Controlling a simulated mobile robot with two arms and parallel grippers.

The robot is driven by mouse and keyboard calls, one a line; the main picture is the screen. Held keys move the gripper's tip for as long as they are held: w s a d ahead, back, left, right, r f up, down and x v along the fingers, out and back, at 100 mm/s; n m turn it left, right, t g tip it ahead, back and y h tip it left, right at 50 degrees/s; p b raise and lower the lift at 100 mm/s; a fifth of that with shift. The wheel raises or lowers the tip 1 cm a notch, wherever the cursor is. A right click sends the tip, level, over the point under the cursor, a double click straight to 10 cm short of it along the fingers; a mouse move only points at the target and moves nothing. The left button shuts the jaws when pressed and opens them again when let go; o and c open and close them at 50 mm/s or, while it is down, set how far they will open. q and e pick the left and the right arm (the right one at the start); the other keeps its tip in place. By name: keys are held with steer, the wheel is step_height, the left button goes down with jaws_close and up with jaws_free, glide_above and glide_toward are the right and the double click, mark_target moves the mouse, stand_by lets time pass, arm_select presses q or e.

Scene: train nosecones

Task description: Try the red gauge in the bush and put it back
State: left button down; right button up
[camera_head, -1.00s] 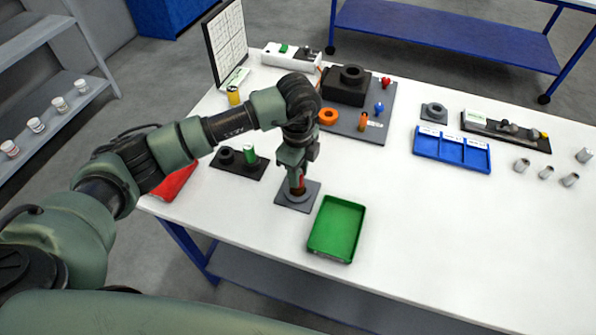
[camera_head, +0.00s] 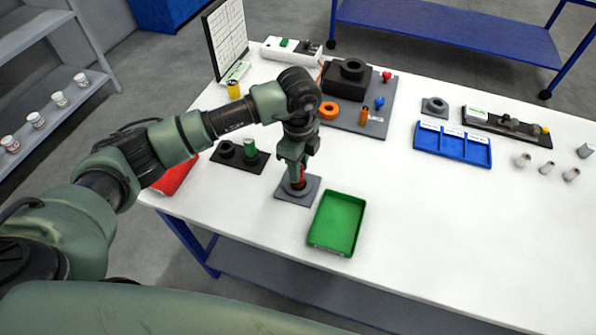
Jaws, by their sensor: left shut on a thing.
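My left gripper (camera_head: 298,175) is shut on the red gauge (camera_head: 302,173) and points straight down over the bush (camera_head: 298,188). Only a little red shows between the fingers. The bush stands on a dark grey square plate (camera_head: 283,192) near the front of the white table. The gauge's lower end is at the bush; how deep it sits inside is hidden by the fingers. A black stand (camera_head: 237,162) to the left holds a green gauge (camera_head: 250,149) beside a round black socket (camera_head: 227,149). My right gripper is not in view.
A green tray (camera_head: 337,223) lies just right of the plate. Behind are a dark board (camera_head: 376,122) with a black block and an orange ring (camera_head: 328,110). A blue tray (camera_head: 452,146) and several grey cones stand right. The table's front right is clear.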

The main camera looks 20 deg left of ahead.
arm_select(q)
steer(key=shift+r, duration=0.15)
steer(key=shift+r+p, duration=2.6)
steer(key=shift+r, duration=1.05)
